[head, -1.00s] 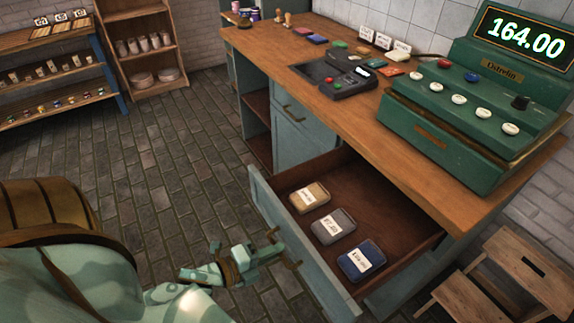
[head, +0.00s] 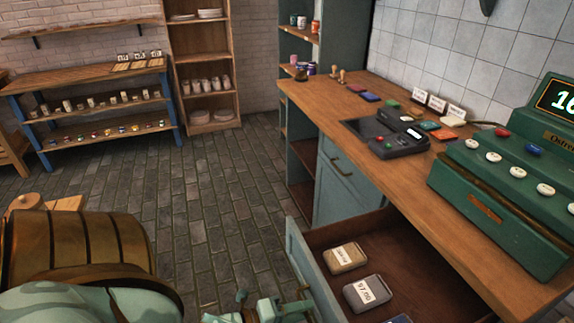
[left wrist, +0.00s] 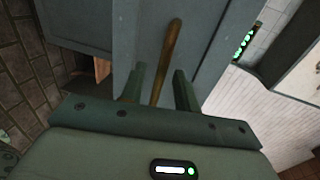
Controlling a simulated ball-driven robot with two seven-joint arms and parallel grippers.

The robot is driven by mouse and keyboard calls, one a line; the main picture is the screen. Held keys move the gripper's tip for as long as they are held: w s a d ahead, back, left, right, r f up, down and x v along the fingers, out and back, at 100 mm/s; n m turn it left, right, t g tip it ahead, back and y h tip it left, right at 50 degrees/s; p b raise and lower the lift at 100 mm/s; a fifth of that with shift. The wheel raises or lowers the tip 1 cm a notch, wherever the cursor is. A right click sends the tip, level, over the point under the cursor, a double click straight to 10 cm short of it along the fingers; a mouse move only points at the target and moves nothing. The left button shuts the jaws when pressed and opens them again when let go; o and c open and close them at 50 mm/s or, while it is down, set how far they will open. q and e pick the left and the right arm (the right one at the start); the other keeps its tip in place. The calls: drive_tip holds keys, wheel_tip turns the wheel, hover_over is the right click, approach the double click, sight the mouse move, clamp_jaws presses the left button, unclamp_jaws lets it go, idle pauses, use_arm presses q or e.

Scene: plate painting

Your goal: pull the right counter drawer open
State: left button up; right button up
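The right counter drawer (head: 300,262) stands well out from the counter, its inside showing. Inside lie a tan packet (head: 345,257), a grey packet (head: 367,292) and a blue packet (head: 399,319), cut off by the frame's lower edge. My left gripper (head: 296,303) is at the outer face of the drawer front, by its handle. In the left wrist view, the brass handle (left wrist: 170,55) runs between the two spread fingers (left wrist: 160,88), with gaps visible beside it. The gripper is open. My right gripper is not in view.
The wooden counter (head: 390,186) carries a dark card terminal (head: 390,141), small cards and a green cash register (head: 500,190). A closed drawer (head: 340,168) lies beyond the open one. Shelves (head: 90,110) stand at the back.

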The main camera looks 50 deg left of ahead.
use_arm(q)
drive_tip(key=shift+s, duration=0.1)
drive_tip(key=p+v, duration=0.1)
drive_tip(key=v, duration=1.5)
drive_tip(key=shift+p, duration=0.4)
